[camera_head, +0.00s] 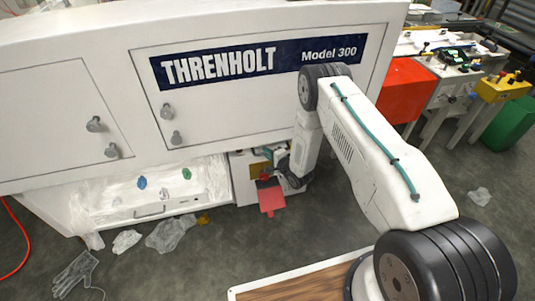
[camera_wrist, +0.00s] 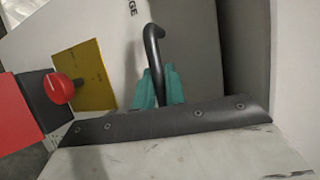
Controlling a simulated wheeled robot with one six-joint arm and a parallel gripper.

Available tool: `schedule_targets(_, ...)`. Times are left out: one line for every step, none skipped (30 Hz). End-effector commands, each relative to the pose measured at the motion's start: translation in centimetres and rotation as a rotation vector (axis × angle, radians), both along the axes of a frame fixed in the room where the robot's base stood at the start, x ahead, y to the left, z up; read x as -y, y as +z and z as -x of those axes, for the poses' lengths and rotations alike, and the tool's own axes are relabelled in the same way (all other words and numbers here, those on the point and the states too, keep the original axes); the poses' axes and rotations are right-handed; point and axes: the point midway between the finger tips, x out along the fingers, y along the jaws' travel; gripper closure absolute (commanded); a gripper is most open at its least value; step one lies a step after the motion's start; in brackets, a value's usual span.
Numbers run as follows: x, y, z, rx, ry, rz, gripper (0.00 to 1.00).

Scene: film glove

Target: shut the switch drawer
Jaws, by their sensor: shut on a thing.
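The switch drawer (camera_head: 241,180) is low on the white machine, under the THRENHOLT panel. It carries a yellow plate (camera_wrist: 97,75) with a red knob (camera_wrist: 59,88). Its white front (camera_wrist: 192,50) fills the middle of the wrist view, with a dark handle (camera_wrist: 153,45) on it. My gripper (camera_head: 281,156) is at this front, and its teal fingers (camera_wrist: 160,88) are shut on the handle. A dark gap lies right of the front in the wrist view. How far the drawer stands out is hard to tell.
A red flap (camera_head: 270,197) hangs beside the knob. To the left is a film-covered bay (camera_head: 100,200) with a blue and a green knob. Crumpled clear film (camera_head: 170,234) and a clear glove (camera_head: 75,274) lie on the floor.

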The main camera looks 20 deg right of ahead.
Motion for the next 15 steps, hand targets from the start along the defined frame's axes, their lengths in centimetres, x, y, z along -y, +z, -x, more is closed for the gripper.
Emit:
schedule_targets(0.0,0.0,-0.7,0.003,0.000,0.001,1.00)
schedule_targets(0.0,0.1,-1.1,0.004,0.000,0.000,1.00)
schedule_targets(0.0,0.1,-1.7,0.005,0.000,0.001,1.00)
schedule_targets(0.0,0.1,-2.1,0.005,0.000,0.001,1.00)
schedule_targets(0.0,0.1,-2.5,0.005,0.000,0.001,1.00)
schedule_targets(0.0,0.1,-2.9,0.004,0.000,0.000,1.00)
schedule_targets(0.0,0.1,-3.0,0.004,0.000,0.001,1.00)
schedule_targets(0.0,0.1,-3.0,0.002,-0.001,0.000,1.00)
schedule_targets(0.0,0.1,-3.0,0.003,-0.001,0.000,1.00)
schedule_targets(0.0,0.1,-3.1,0.003,-0.001,0.000,1.00)
schedule_targets(0.0,0.1,-3.1,0.004,-0.001,0.001,1.00)
schedule_targets(0.0,0.1,-3.1,0.004,-0.002,0.001,1.00)
schedule_targets(0.1,0.2,-3.1,0.004,-0.002,0.001,1.00)
schedule_targets(0.0,0.2,-3.1,0.004,-0.002,0.001,1.00)
schedule_targets(0.1,0.2,-3.1,0.004,-0.003,0.001,0.77)
